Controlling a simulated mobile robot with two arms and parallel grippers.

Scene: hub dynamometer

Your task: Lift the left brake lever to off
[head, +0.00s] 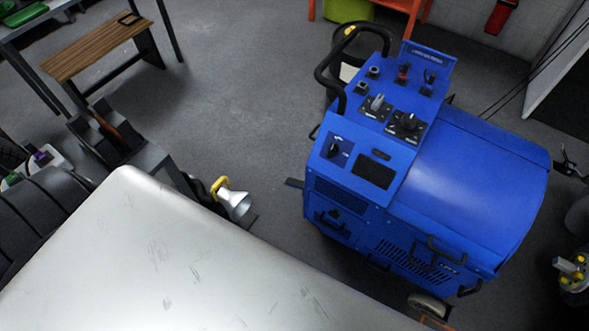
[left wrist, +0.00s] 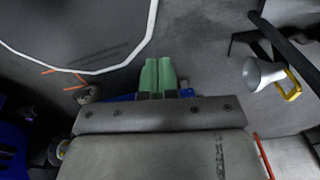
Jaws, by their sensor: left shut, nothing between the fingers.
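My left gripper (left wrist: 158,75) shows in the left wrist view with two green fingertips pressed together, empty, over the grey floor. It does not show in the head view. The blue dynamometer cart (head: 440,180) stands at the right of the head view, with a black handle and a control panel of knobs and switches. A wheel (head: 430,306) with an orange part (head: 436,322) beside it shows at the cart's lower edge. I cannot make out which part is the left brake lever. My right gripper is not identifiable.
A silver panel (head: 150,260) fills the lower left of the head view. A funnel with a yellow handle (head: 235,203) is beside it and also shows in the left wrist view (left wrist: 262,74). A wooden bench (head: 95,50) stands upper left.

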